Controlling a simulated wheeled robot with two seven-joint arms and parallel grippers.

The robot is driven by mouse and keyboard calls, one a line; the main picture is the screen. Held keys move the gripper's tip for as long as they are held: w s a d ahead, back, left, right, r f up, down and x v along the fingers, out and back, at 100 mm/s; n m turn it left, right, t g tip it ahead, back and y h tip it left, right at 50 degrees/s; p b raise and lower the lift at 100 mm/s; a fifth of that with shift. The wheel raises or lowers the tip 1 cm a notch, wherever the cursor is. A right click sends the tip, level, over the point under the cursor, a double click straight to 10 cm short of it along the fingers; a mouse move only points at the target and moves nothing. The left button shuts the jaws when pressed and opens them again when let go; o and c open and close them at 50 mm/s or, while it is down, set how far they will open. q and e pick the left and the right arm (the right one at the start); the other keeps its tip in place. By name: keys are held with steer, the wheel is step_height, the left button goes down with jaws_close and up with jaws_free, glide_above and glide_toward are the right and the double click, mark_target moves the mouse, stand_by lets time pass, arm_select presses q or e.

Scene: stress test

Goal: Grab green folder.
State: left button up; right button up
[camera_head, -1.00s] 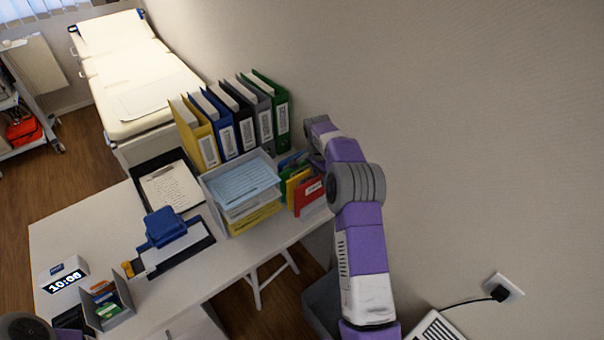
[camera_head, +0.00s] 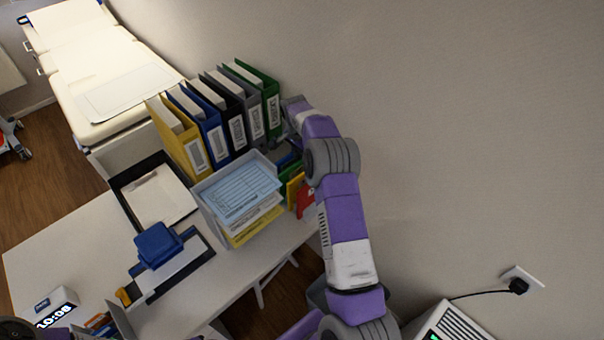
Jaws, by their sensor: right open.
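The green binder (camera_head: 272,103) stands upright at the right end of a row of binders by the wall, with a white label on its spine. My right gripper (camera_head: 288,139) is close to the right of it, open and mostly hidden by my own wrist; I cannot tell whether it touches the binder. A smaller green folder (camera_head: 290,170) shows in part among coloured folders below the gripper. My left gripper is not in view.
Grey (camera_head: 249,113), black (camera_head: 231,120), blue (camera_head: 206,127) and yellow (camera_head: 179,142) binders stand left of the green one. A paper tray (camera_head: 207,207) stands in front of them. The wall is close behind and to the right.

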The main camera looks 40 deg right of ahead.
steer(key=f, duration=0.3)
steer(key=shift+w+d+f, duration=0.1)
steer(key=shift+d+f, duration=0.3)
jaws_close()
